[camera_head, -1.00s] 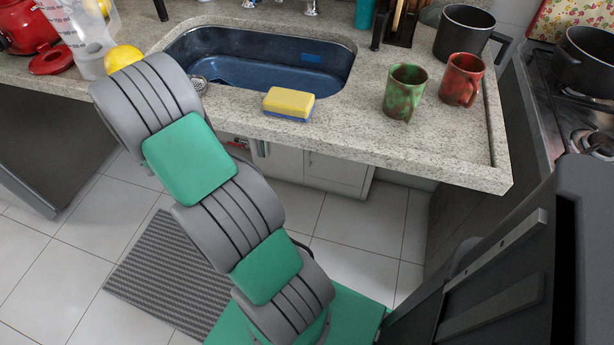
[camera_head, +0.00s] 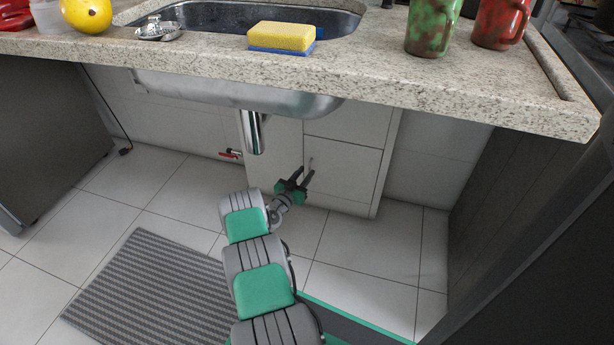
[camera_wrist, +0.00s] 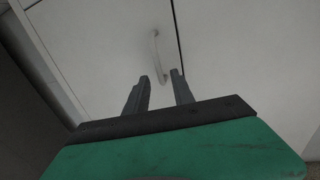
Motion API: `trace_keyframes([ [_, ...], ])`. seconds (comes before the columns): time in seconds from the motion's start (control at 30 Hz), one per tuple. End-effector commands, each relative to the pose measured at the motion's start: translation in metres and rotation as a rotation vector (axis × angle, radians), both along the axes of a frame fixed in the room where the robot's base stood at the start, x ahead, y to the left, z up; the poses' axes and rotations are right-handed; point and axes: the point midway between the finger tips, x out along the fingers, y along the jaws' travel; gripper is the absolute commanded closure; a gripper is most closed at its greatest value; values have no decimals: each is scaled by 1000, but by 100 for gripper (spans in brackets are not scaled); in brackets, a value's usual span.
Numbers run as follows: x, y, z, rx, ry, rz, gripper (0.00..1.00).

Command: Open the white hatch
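The white hatch (camera_head: 340,170) is a flat closed panel on the low cabinet under the counter. A small slim handle (camera_head: 310,162) sits near its left edge; the handle also shows in the wrist view (camera_wrist: 154,45), where it is pale and curved. My gripper (camera_head: 305,176) is in front of the cabinet by the handle. In the wrist view my gripper (camera_wrist: 160,76) has its two dark fingers apart, with the lower end of the handle showing between the tips. I see no contact, and the depth between tips and handle is hard to tell.
The granite counter (camera_head: 400,80) overhangs my arm, with the sink bowl (camera_head: 230,93) and its drain pipe (camera_head: 252,132) below. A red valve (camera_head: 231,154) is left of the pipe. A dark appliance (camera_head: 50,130) stands left. A grey mat (camera_head: 155,290) lies on the open tiled floor.

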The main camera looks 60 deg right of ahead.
Motion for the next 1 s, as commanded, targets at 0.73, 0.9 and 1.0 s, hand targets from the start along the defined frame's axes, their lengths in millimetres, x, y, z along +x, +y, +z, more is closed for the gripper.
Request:
trace_keyframes([
  [0.73,-1,-23,-1,3,2,0,96],
  [0.9,-1,-23,-1,3,2,0,100],
  [1.0,-1,-23,-1,3,2,0,100],
])
